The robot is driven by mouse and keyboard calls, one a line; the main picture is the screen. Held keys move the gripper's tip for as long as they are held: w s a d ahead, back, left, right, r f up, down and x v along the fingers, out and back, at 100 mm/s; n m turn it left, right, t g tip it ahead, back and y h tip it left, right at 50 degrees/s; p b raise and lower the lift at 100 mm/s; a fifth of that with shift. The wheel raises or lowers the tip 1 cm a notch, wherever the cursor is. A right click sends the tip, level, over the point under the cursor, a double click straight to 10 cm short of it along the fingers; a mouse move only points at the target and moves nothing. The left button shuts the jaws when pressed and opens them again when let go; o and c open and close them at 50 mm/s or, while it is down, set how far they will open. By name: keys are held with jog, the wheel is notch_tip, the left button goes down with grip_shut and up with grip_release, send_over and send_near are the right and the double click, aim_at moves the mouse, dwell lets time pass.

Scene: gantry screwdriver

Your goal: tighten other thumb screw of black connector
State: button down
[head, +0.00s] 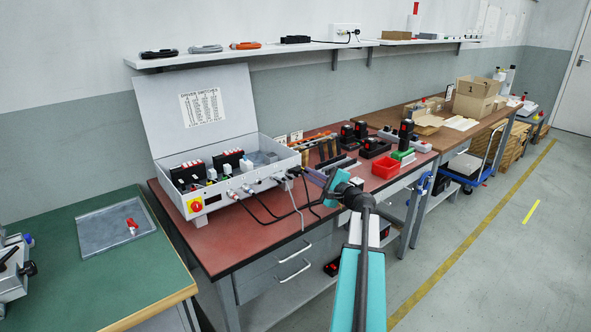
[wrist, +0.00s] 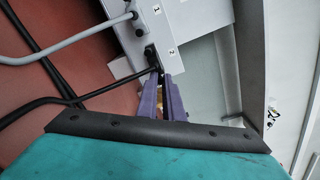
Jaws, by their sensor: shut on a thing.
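The black connector (wrist: 151,56) is plugged into the side of the grey control box (wrist: 185,30) beside label 2 in the wrist view. A black cable (wrist: 95,95) runs from it to the left. My gripper (wrist: 160,80) has purple fingers that reach the connector's lower end and are shut there on its thumb screw, which is hidden between the tips. In the head view, my gripper (head: 309,174) is at the right end of the box (head: 235,188), where the connector cannot be made out clearly.
A grey connector (wrist: 118,24) with a grey cable (wrist: 70,52) sits by label 1, left of the black one. Cables hang over the red bench (head: 225,245). A red bin (head: 385,167) and black tools stand further right. The floor in front is clear.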

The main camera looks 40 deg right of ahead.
jog(key=c, duration=2.1)
grip_release()
jog(key=shift+f+b, duration=0.15)
jog(key=shift+b, duration=0.35)
jog(key=shift+n+b, duration=0.6)
jog(key=shift+b, duration=0.15)
jog(key=n+b, duration=0.5)
jog(key=b, duration=0.3)
jog(key=n+b, duration=0.2)
jog(key=b, duration=0.2)
jog(key=shift+n+b, duration=0.3)
jog(key=shift+n, duration=0.1)
jog(key=shift+n+b, duration=0.4)
jog(key=shift+b, duration=0.2)
